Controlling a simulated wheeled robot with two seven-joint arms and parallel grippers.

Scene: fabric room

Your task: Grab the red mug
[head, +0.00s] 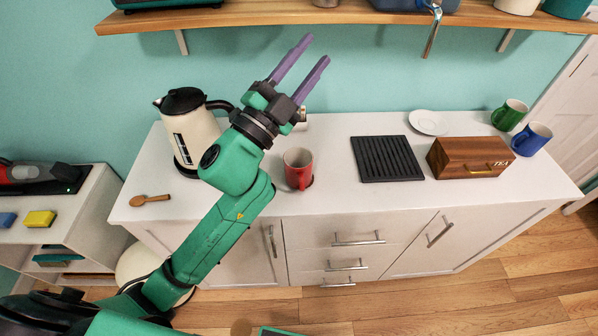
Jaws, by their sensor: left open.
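The red mug (298,170) stands upright on the white counter (335,190), just right of my left arm, with its open top visible. My left gripper (309,52) has two purple fingers, apart and empty. In the picture it is above the mug and points up and to the right, in front of the teal wall. It does not touch the mug. My right gripper does not show.
A cream kettle (192,137) and wooden spoon (150,200) are left of the mug. A black rack (386,158), white plate (428,122), tea box (470,157), green mug (509,115) and blue mug (532,139) are right. A wooden shelf (350,14) hangs above.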

